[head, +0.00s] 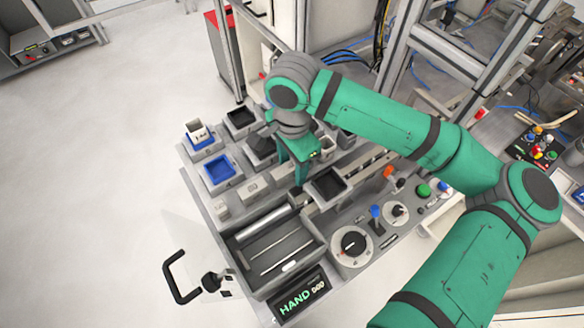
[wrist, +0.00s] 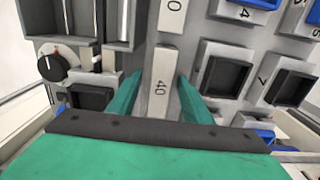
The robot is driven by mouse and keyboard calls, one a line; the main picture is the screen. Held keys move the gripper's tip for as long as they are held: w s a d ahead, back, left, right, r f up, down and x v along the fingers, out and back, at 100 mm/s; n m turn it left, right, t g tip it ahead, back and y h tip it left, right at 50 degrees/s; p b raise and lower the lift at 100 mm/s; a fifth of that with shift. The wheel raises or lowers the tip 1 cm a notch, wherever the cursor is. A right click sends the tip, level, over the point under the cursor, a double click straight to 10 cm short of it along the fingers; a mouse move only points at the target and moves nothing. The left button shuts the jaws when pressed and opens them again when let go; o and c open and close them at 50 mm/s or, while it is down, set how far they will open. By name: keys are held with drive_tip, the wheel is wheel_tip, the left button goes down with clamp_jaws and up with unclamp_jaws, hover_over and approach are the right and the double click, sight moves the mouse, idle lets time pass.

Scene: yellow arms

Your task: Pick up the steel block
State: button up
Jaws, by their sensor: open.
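My gripper (wrist: 160,82) is open, with its two green fingers apart. In the head view my gripper (head: 300,172) points down over the middle of the grey workstation (head: 205,172). Small pale blocks (head: 255,187) sit to its left, and the spot under the fingers is partly hidden by my arm.
A blue-lined tray (head: 219,169) and black-lined trays (head: 240,119) stand at the back left. A black tray (head: 327,185) is right of the fingers. A grey bin with a silver cylinder (head: 263,223) is in front. Dials (head: 351,245) and colored knobs line the right.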

drive_tip(key=shift+f, duration=0.1)
drive_tip(key=shift+c, duration=0.6)
drive_tip(key=shift+w, duration=0.1)
clamp_jaws()
drive_tip(key=shift+a, duration=0.1)
